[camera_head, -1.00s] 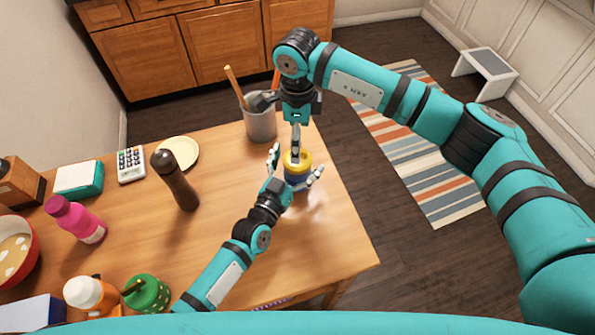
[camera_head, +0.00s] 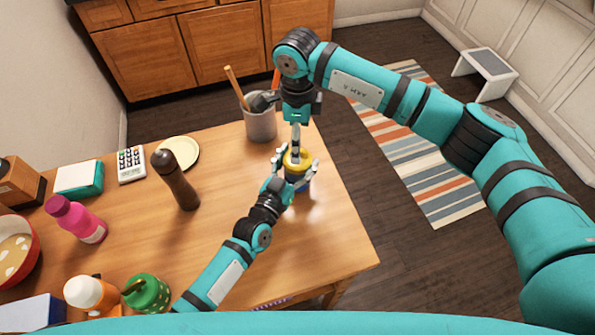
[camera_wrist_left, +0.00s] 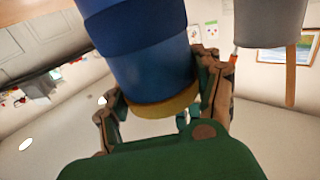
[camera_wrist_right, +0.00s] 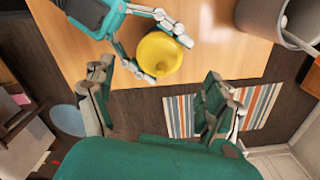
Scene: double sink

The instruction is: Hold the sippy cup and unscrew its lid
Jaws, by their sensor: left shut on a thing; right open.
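The sippy cup (camera_head: 304,185) has a blue body and a yellow lid (camera_head: 297,163) and stands upright on the wooden table. My left gripper (camera_head: 299,160) is shut around the cup near its top, a finger on each side. The left wrist view shows the blue body (camera_wrist_left: 150,60) and the yellow lid edge (camera_wrist_left: 160,105) between those fingers. My right gripper (camera_head: 296,150) points down just above the lid. In the right wrist view its fingers (camera_wrist_right: 158,75) are spread wide with the round yellow lid (camera_wrist_right: 160,53) between and beyond them. It holds nothing.
A grey utensil holder (camera_head: 261,124) stands behind the cup, close to my right gripper. A dark pepper mill (camera_head: 177,183), a cream plate (camera_head: 182,152), a calculator (camera_head: 131,164) and a pink bottle (camera_head: 78,219) are to the left. The table's right edge is near the cup.

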